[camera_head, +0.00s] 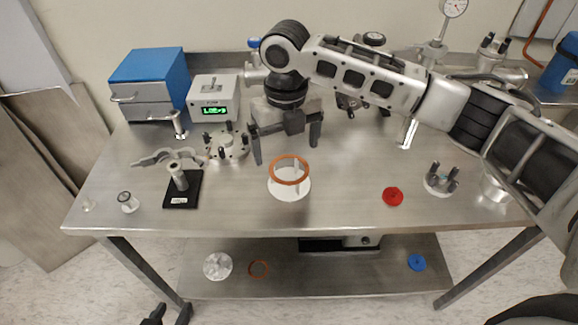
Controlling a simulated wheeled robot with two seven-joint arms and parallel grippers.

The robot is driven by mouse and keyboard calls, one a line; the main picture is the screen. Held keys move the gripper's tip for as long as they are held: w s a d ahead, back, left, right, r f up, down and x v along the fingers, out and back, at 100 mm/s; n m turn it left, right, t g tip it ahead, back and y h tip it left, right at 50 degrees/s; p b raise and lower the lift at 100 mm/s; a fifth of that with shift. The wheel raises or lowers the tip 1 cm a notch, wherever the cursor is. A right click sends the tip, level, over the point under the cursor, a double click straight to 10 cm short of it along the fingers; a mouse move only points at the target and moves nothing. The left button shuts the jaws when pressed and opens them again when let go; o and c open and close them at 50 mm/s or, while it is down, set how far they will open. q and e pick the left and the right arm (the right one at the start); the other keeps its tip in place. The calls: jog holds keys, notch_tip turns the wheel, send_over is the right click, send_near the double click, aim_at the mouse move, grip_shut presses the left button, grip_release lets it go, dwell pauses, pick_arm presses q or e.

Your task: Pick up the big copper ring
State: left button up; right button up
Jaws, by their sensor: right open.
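The big copper ring (276,173) lies level on a white round stand (289,193) with upright fins, near the middle of the steel table. My right gripper (286,150) reaches in from the right and points down. Its two dark fingers are spread wide and empty, above and behind the big ring, and do not appear to touch it. My left gripper cannot be made out; small dark shapes at the bottom left edge are unclear.
Left of the ring stand are a black-based post (182,194), a flanged metal part (226,147), a display box (213,100) and a blue-topped case (149,72). To its right are a red disc (393,196) and a pronged flange (441,181). The table front between is clear.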

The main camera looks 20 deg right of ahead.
aim_at(272, 174)
jog(key=shift+s+f, duration=0.1)
jog(key=shift+f, duration=1.5)
jog(key=shift+f+p, duration=0.25)
jog(key=shift+p, duration=0.15)
jog(key=c, duration=0.9)
